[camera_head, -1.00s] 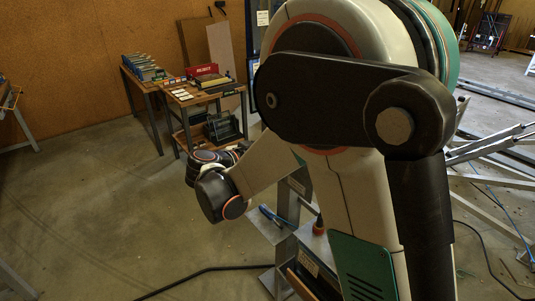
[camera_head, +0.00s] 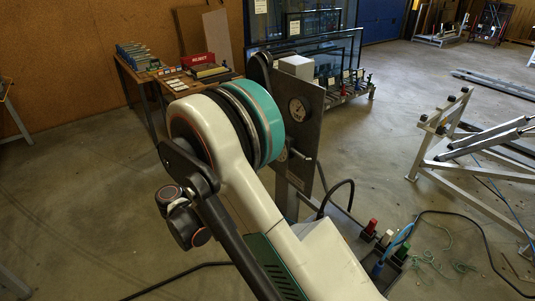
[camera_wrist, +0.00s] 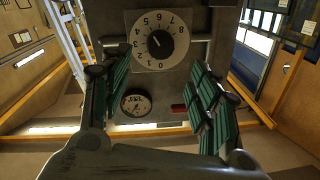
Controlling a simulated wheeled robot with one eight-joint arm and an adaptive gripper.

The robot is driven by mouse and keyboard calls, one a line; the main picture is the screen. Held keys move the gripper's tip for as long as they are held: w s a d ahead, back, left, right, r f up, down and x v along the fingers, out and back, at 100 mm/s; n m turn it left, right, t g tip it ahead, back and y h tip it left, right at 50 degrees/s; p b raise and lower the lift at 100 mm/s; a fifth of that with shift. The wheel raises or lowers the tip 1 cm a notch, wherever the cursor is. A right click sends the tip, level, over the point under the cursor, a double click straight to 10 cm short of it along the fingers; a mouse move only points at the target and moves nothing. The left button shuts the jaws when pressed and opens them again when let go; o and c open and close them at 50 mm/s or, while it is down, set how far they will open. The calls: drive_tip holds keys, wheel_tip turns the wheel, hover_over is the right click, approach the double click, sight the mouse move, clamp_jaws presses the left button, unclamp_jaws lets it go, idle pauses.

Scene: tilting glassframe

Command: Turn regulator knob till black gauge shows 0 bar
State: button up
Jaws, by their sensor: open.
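A grey panel (camera_wrist: 190,75) fills the middle of the wrist view, seen upside down. It bears a pale numbered plate with a round black dial or knob (camera_wrist: 160,43), its white mark pointing to the upper left, roughly at 3 to 4. Below is a small round gauge (camera_wrist: 137,103) with a pale face and dark rim; its reading is too small to tell. My gripper (camera_wrist: 162,75) is open, its green-padded fingers left and right of the panel's middle, with nothing between them. In the head view the panel (camera_head: 312,118) shows a pale gauge (camera_head: 299,110); my arm hides my gripper.
In the head view, a metal frame (camera_head: 470,150) stands right and a glass rack (camera_head: 320,50) behind. Red and green items (camera_head: 372,227) and a black hose (camera_head: 340,190) are near the panel's foot. Floor at left is clear.

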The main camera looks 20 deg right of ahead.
drive_tip(key=b+x, duration=0.1)
drive_tip(key=x, duration=0.8)
drive_tip(key=shift+b, duration=0.3)
drive_tip(key=c, duration=1.1)
